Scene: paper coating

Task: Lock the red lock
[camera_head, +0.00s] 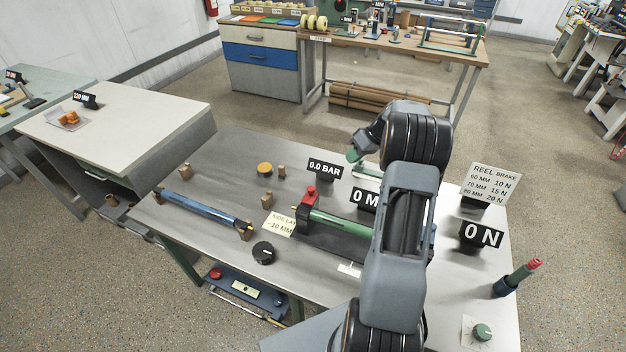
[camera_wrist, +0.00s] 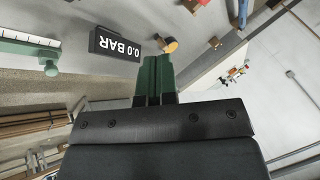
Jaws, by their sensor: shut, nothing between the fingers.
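A red lock (camera_head: 310,192), a small knob on a dark block, stands at the left end of a green roller (camera_head: 340,222) on the grey bench. My gripper (camera_head: 354,156) is behind and right of the red lock, apart from it, near the 0.0 BAR sign (camera_head: 324,168). My wrist and forearm hide most of it in the head view. In the wrist view, the green fingers (camera_wrist: 154,72) are together with nothing between them. I cannot make out the red lock in the wrist view.
A blue roller (camera_head: 205,208) lies on the left of the bench between brown posts. A black dial (camera_head: 263,252) and a yellow knob (camera_head: 265,168) sit nearby.

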